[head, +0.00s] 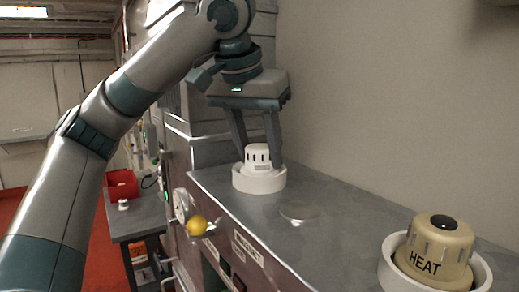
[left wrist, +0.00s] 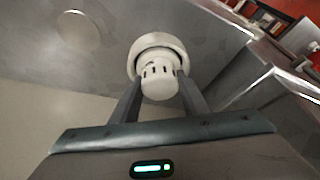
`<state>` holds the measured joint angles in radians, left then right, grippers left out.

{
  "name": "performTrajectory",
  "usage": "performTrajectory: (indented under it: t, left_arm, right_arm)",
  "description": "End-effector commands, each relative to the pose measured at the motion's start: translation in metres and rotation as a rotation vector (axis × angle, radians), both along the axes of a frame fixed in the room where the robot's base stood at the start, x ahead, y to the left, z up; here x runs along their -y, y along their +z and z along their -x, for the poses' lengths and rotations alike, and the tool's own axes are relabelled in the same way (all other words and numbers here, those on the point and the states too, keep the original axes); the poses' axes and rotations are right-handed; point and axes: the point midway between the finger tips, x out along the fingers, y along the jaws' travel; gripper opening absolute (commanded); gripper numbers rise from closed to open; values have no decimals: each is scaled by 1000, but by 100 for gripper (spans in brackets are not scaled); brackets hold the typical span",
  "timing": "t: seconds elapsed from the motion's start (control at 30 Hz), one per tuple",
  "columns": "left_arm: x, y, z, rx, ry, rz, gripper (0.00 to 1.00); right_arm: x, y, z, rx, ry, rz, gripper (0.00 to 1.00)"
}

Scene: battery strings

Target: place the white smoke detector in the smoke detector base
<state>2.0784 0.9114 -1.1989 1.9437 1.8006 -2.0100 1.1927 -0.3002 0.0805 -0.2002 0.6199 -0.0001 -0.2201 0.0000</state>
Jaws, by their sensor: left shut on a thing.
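The white smoke detector (head: 257,157) stands upright between the fingers of my left gripper (head: 258,150), at the white round base (head: 258,184) on the grey cabinet top. In the left wrist view the gripper (left wrist: 160,95) has its fingers on both sides of the detector (left wrist: 159,82), shut on it. The ring of the base (left wrist: 158,44) shows around and behind the detector's far end. The detector appears to be within the ring, but I cannot tell whether it is fully seated. My right gripper is not in view.
A beige HEAT detector (head: 436,252) sits in another white base (head: 392,270) at the front right. A flat round disc (head: 297,214) lies on the cabinet top (head: 335,225). A yellow knob (head: 196,225) sticks out from the cabinet front. A red bin (head: 122,184) stands on a lower table at left.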

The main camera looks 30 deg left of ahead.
Motion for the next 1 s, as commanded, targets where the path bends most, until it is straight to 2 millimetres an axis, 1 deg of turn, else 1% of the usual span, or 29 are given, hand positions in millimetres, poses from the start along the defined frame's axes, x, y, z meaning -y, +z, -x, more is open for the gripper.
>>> performTrajectory:
  t: [0.13, 0.17, 0.2, 0.43, 0.67, 0.87, 1.0]
  left_arm:
    - [0, -4, 0, -1, 0, 0, 17]
    - [0, -3, 0, -1, 0, 0, 46]
    - [0, -3, 0, -1, 0, 0, 49]
    - [0, -2, 0, -1, 0, 0, 49]
    - [0, 4, 1, 0, -1, -1, 49]
    - [1, 17, 7, 2, 0, -1, 49]
    - [2, 30, 12, 3, 1, -1, 49]
  right_arm:
    - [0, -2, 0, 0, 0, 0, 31]
    - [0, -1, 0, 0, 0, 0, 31]
    - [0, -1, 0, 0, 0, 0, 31]
    - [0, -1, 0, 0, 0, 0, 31]
    - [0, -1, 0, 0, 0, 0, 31]
    - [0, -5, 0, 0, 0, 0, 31]
    - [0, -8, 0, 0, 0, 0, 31]
